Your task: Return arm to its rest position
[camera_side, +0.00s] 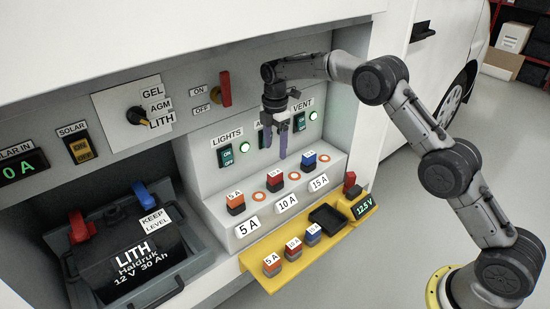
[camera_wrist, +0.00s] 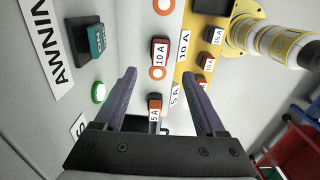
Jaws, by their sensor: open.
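My gripper (camera_side: 276,148) is open and empty, pointing down in front of the service panel, above the fuse step. Its two purple fingers also show spread apart in the wrist view (camera_wrist: 159,76). The arm is bent in an arch over the right side. Below the gripper, an orange 5 A fuse (camera_side: 236,202), a red 10 A fuse (camera_side: 275,182) and a blue 15 A fuse (camera_side: 309,161) stand in the step. In the wrist view, the 10 A fuse (camera_wrist: 160,50) and 5 A fuse (camera_wrist: 154,106) appear beyond and between the fingers.
A yellow tray (camera_side: 250,263) juts out in front with spare 5 A, 10 A and 15 A fuses, a black bin (camera_side: 326,217) and a 12.5 V tester (camera_side: 360,207). A battery (camera_side: 130,245) sits lower left. A red handle (camera_side: 225,88) protrudes above.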

